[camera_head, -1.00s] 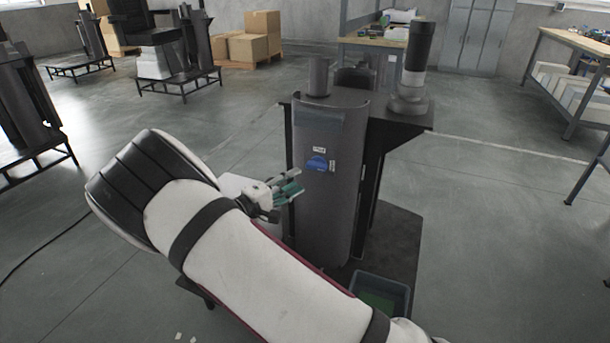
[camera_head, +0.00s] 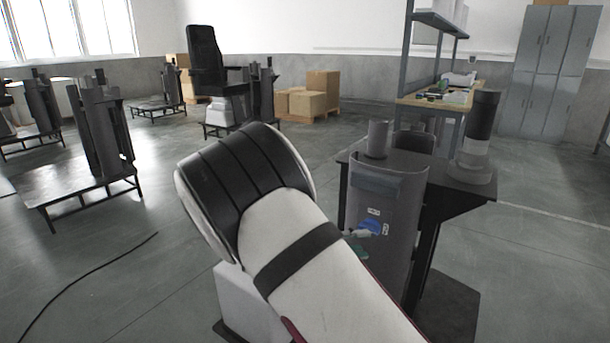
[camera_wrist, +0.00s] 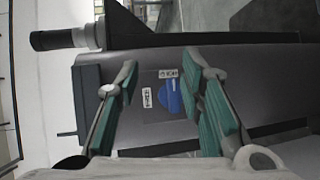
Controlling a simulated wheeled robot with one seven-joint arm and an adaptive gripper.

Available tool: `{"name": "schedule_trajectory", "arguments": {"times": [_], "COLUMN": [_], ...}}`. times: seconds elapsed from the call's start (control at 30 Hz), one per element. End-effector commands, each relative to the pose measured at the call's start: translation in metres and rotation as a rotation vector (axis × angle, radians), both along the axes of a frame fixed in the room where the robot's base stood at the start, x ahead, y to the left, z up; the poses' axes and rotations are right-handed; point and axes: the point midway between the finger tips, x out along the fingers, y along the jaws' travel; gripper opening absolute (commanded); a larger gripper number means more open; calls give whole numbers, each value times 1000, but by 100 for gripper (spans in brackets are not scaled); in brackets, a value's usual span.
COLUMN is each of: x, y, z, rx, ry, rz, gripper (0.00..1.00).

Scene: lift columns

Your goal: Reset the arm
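My white arm with black bands fills the lower middle of the head view. My gripper is mostly hidden behind it there, with only a little grey and green showing near the column. In the wrist view my gripper (camera_wrist: 160,62) has its two green-padded fingers spread apart, with nothing held between them. Beyond them is the dark grey lift column (camera_head: 385,205), standing upright with a blue knob (camera_head: 369,228) and small white labels on its face. The knob (camera_wrist: 170,97) shows between the fingers in the wrist view; I cannot tell whether they touch the column.
A black cylinder with a grey base (camera_head: 474,145) stands on the dark shelf beside the column. More column units on low stands (camera_head: 100,130) and a black chair (camera_head: 207,65) are at the left. Cardboard boxes (camera_head: 305,103), a workbench and lockers (camera_head: 548,70) are behind. Open floor lies between.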

Motion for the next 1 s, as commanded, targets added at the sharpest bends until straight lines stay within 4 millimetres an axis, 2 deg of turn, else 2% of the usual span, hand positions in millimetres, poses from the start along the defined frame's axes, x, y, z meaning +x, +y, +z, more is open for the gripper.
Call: {"name": "schedule_trajectory", "arguments": {"times": [0.03,0.1,0.4,0.7,1.0], "x": [-12,-30,-116,-212,-307], "y": [-17,-34,-89,-111,-107], "z": [14,27,76,113,136], "rx": [52,120,420,733,1025], "ry": [15,45,158,233,256], "rz": [-57,-123,-338,-438,-434], "gripper": [35,35,35,35,35]}}
